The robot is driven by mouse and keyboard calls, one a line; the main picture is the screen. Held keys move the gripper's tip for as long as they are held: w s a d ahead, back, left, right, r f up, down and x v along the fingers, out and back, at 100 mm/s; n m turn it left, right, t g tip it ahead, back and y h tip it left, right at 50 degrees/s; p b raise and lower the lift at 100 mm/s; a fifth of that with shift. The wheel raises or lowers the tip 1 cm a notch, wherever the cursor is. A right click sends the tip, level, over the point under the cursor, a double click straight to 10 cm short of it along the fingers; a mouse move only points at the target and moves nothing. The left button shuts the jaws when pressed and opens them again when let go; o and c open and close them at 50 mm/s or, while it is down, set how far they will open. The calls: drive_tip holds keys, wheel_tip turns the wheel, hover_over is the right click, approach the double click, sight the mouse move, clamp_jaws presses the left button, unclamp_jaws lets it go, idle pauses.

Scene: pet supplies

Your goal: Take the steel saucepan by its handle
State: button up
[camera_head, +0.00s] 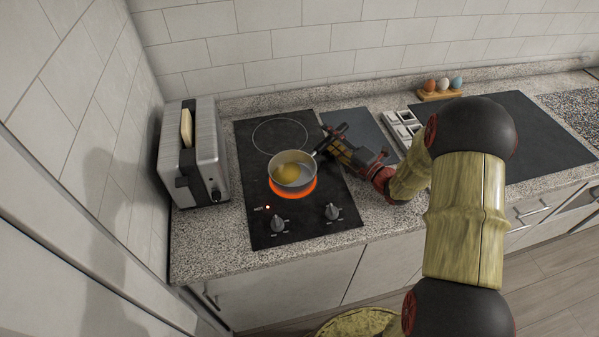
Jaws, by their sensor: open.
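The steel saucepan (306,176) stands on the glowing red front burner (292,190) of the black hob. Something yellow (287,172) lies inside it. Its dark handle (333,134) points up and to the right, toward the back. My gripper (331,145) is at the handle, to the right of the pan, with its fingers close around or beside it. It is open. The fingers and handle overlap in this view, so I cannot tell whether they touch.
A steel toaster (206,150) with bread stands left of the hob (262,225). Two knobs (279,222) are at the hob's front. A dark board (362,130), a white divided tray (403,128) and an egg holder (440,95) are to the right. The tiled wall is behind.

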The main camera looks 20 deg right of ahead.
drive_tip(key=shift+c, duration=0.5)
clamp_jaws()
idle(0.6)
